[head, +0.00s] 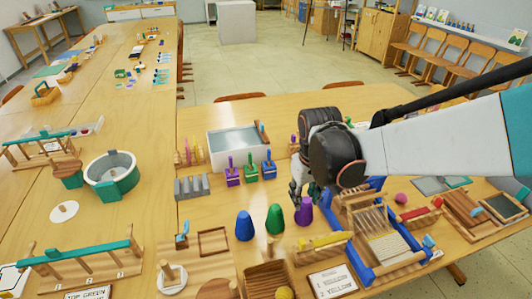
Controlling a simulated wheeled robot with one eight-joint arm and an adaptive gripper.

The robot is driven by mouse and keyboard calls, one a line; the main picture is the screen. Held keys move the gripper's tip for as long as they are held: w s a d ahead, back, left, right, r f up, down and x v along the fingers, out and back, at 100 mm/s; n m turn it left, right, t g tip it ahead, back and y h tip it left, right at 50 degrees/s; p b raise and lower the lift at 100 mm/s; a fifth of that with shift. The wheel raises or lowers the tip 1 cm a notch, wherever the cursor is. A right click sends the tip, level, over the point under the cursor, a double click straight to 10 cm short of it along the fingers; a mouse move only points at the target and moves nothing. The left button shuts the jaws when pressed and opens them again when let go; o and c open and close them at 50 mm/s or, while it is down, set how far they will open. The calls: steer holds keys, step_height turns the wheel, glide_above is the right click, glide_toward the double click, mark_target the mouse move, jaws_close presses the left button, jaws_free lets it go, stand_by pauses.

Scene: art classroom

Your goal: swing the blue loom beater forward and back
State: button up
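A small loom with a blue frame (407,268) and pale warp threads (390,246) stands on the table at the right of the head view. Blue parts show along its sides and at its back right; I cannot tell for sure which is the beater. My gripper (300,196) points down just left of the loom's back left corner, above and behind a purple cone (304,211). It looks apart from the loom's blue parts. The fingers are small and dark, and their opening is unclear. My wrist and forearm hide the loom's back edge.
Green (274,219) and blue (244,226) cones stand left of the purple one. A wooden piece with a yellow bar (325,241) and a card (331,281) lie left of the loom. A pink ball (401,197) and a red-topped block (414,212) lie to its right.

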steer(key=s+d+r+m+t, duration=0.2)
steer(key=s+d+r, duration=0.3)
steer(key=s, duration=0.2)
steer(key=s+d+r+m+t, duration=0.1)
steer(key=s+d+r+t, duration=0.2)
steer(key=s+d+r, duration=0.2)
steer(key=s, duration=0.3)
steer(key=shift+m, duration=0.4)
steer(key=shift+s, duration=0.25)
steer(key=shift+c, duration=0.9)
steer(key=shift+d+t, duration=0.1)
steer(key=shift+t, duration=0.2)
jaws_close()
